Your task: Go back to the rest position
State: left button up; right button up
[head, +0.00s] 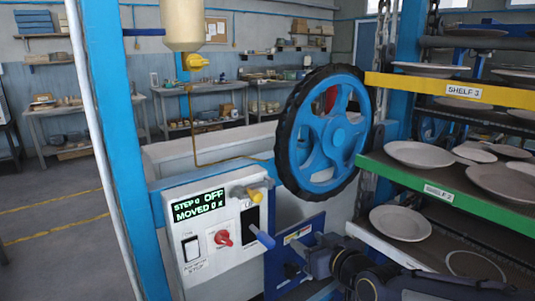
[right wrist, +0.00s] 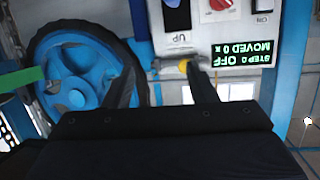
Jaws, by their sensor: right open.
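My right gripper (head: 300,258) is low in the head view, in front of the machine and just right of the control panel (head: 213,232). In the right wrist view its two dark fingers (right wrist: 160,65) stand apart, and I see nothing held between them. The panel appears upside down there, with a yellow-ended handle (right wrist: 184,65) beside the right fingertip; whether they touch I cannot tell. In the head view that handle (head: 255,194) sits on the panel's upper right, above a blue-gripped lever (head: 262,237). My left gripper is in neither view.
A big blue handwheel with a black rim (head: 333,130) stands above my right gripper. Shelves with plates, including the green-edged shelf (head: 440,190), fill the right side. A blue post (head: 118,140) stands left of the panel. The display (head: 199,205) reads "STEP 0 OFF". Floor at left is clear.

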jog(key=s+d+f+m+g+h+p, duration=0.1)
jog(key=s+d+m+g+h, duration=0.1)
jog(key=s+d, duration=0.4)
jog(key=s+d+f+m+g+h, duration=0.15)
jog(key=s+d, duration=0.25)
jog(key=s, duration=0.5)
jog(key=s+f+m+g+p, duration=0.1)
jog(key=s+f+m+g, duration=0.2)
jog(key=s, duration=1.2)
jog(key=shift+s+d+f+g+y, duration=0.15)
jog(key=shift+d+f+g+y, duration=0.2)
jog(key=shift+g, duration=0.3)
